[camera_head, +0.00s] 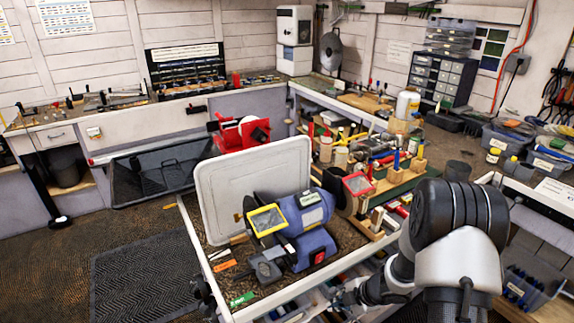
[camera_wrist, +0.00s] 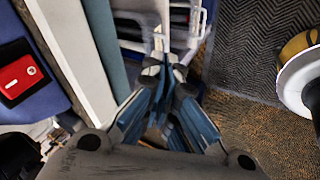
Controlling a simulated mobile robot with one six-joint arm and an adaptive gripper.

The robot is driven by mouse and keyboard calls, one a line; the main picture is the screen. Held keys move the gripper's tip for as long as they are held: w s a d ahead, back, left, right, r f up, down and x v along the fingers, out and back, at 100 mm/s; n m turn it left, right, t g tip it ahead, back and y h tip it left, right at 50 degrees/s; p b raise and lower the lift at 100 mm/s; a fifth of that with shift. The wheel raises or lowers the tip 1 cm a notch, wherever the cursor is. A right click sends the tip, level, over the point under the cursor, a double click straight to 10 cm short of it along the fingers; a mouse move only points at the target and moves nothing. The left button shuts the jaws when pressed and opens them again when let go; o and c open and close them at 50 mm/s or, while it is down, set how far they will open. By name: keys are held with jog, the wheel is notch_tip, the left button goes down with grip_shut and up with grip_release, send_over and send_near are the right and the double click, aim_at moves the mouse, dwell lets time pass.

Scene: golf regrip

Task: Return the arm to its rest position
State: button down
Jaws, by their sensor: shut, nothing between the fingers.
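My arm comes in at the lower right of the head view, with a large black joint and a white link. It bends down to my gripper (camera_head: 347,293), low beside the front edge of the workbench and partly hidden there. In the wrist view my gripper (camera_wrist: 168,62) points at a drawer or tray (camera_wrist: 190,42) below the bench edge. Its fingers come together and hold nothing. I cannot tell whether the fingertips touch the drawer.
A blue bench grinder (camera_head: 312,248) stands on the near bench, its red switch (camera_wrist: 20,77) close to my gripper's left in the wrist view. A white panel (camera_head: 254,190) leans behind it. Tools crowd the bench. Dark matting (camera_head: 140,265) covers open floor at left.

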jog(key=w+d+r+m+t+h, duration=0.2)
jog(key=d+r+m, duration=0.1)
jog(key=r, duration=0.5)
jog(key=w+d+r+m+t+h, duration=0.1)
jog(key=w+d+r+m+h, duration=0.15)
jog(key=r, duration=0.45)
jog(key=s+d+r+m+h, duration=0.3)
jog(key=s+r+m, duration=0.35)
jog(key=r, duration=0.55)
jog(key=s+a+r+m+b, duration=0.15)
jog(key=s+r+m, duration=0.35)
jog(key=s, duration=0.6)
jog(key=s+a+m+g+y, duration=0.1)
jog(key=s+a+m, duration=0.1)
jog(key=s+a, duration=0.2)
jog(key=s+a+m+g+y, duration=0.1)
jog(key=s+a, duration=0.3)
jog(key=s, duration=0.7)
jog(key=shift+a+r+m+y, duration=0.2)
jog(key=shift+a+m+y, duration=0.05)
jog(key=shift+m+y, duration=0.35)
jog(key=shift+s, duration=0.1)
